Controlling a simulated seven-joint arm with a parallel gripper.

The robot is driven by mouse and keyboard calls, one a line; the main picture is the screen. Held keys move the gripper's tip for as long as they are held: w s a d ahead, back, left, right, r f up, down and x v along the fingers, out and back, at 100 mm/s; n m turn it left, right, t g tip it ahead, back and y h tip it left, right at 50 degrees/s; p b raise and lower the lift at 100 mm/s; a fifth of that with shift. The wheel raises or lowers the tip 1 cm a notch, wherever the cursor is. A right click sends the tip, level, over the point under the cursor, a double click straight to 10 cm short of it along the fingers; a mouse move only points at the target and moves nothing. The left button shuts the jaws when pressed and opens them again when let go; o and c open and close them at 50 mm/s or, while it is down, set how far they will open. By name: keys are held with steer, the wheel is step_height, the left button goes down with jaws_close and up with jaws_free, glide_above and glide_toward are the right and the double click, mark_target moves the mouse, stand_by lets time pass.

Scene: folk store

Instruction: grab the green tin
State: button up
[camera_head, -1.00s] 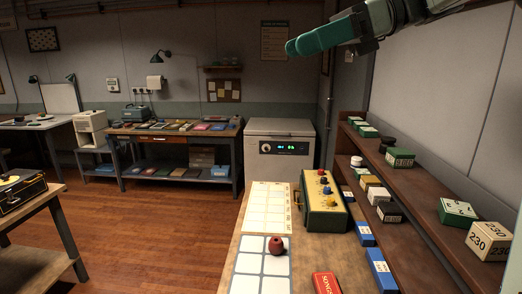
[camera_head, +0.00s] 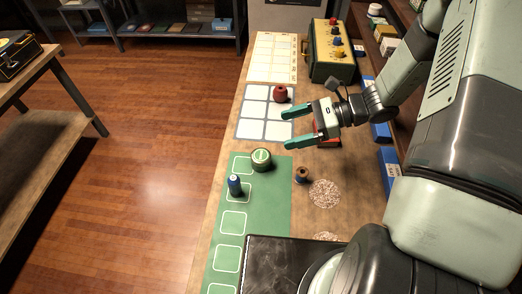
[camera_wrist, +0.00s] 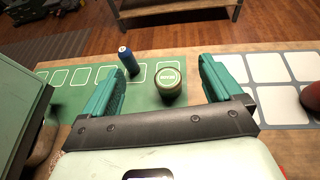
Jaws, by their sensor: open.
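The green tin (camera_head: 261,159) is a short round tin with a pale label on its lid. It stands upright at the far end of the green mat (camera_head: 262,222), near the mat's edge. In the wrist view the tin (camera_wrist: 168,82) shows between the two fingers, beyond their tips or level with them; I cannot tell exactly. My gripper (camera_head: 285,128) is open and empty, with teal fingers pointing left. In the head view it hangs above the counter, up and to the right of the tin, apart from it. Nothing hides the tin.
A blue cylinder (camera_head: 235,184) stands left of the tin, on the mat. A brown and blue spool (camera_head: 301,174) stands to its right. A dark red pot (camera_head: 280,94) sits on the white grid sheet (camera_head: 246,130). A red box (camera_head: 331,130) lies partly behind my gripper.

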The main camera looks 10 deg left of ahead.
glide_toward(255, 159)
steer(key=shift+w+d+f, duration=0.2)
steer(key=shift+w+f, duration=0.55)
steer(key=shift+f, duration=0.15)
steer(key=x, duration=0.4)
steer(key=shift+a+f, duration=0.2)
steer(key=shift+x, duration=3.1)
steer(key=shift+c, duration=0.4)
steer(key=c, duration=1)
steer(key=shift+r, duration=0.1)
